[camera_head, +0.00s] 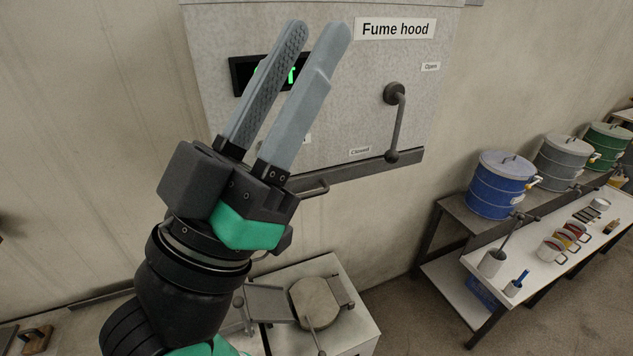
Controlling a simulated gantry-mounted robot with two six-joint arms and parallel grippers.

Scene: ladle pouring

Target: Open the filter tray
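The fume hood (345,95) is a grey wall-mounted box. Along its lower edge runs a dark strip (370,167) with a bar handle (312,191), which looks like the filter tray front. It sits flush against the hood, with no visible gap. My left gripper (317,32) is in front of the hood, fingers pointing up, with an empty gap between them. It covers the strip's left part and some of the display. The gripper is apart from the handle, which shows just right of its body. My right gripper is out of view.
A lever (396,120) on the hood points down at the "Closed" label. Below stands a pale cabinet (345,335) with a round lid (315,302). At right, a bench (560,245) holds cups and tools, with blue (497,187), grey and green drums behind. Floor between is clear.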

